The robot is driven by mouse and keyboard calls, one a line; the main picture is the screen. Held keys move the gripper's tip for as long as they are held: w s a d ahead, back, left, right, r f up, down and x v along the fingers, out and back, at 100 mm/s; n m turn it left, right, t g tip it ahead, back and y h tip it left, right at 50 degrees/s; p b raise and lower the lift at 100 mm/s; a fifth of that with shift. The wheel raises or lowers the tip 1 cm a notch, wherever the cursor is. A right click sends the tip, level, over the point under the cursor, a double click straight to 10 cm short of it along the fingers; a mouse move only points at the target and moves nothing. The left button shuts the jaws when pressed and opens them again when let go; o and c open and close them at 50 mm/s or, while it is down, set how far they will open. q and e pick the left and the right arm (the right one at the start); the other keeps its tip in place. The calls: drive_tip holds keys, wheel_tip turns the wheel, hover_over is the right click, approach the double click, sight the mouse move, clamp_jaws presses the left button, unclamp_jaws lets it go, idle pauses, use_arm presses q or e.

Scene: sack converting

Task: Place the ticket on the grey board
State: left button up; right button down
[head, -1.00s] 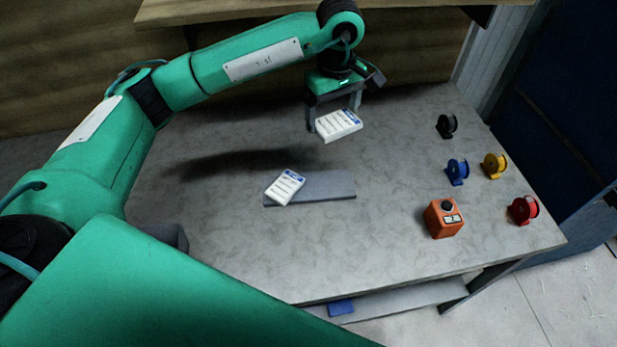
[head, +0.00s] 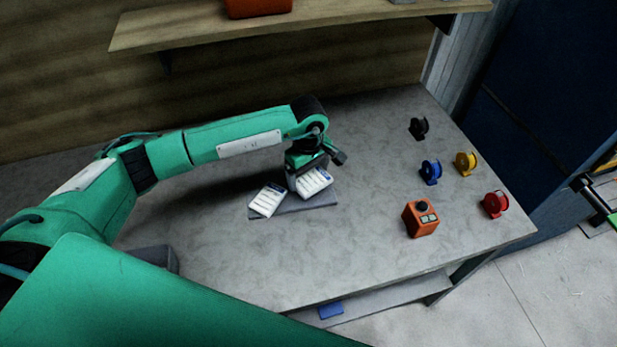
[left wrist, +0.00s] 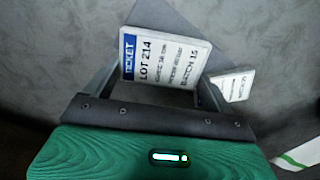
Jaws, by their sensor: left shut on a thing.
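My left gripper (head: 297,182) is shut on a white ticket (head: 315,182) with a blue corner. In the left wrist view this ticket (left wrist: 160,58) reads LOT 214 and BATCH 15 and sits between the fingers. It is over the right part of the grey board (head: 306,205), low down; I cannot tell whether it touches. A second white ticket (head: 267,201) lies tilted across the board's left part, close beside the held one; it also shows in the left wrist view (left wrist: 233,86). My right gripper is not in view.
A wooden shelf (head: 190,28) hangs behind. The table in front of the board is clear.

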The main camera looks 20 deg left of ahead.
sight(309, 176)
use_arm(q)
wheel_tip(309, 176, down, 3)
drive_tip(key=shift+f, duration=0.1)
drive_tip(key=shift+f, duration=0.15)
drive_tip(key=o, duration=0.8)
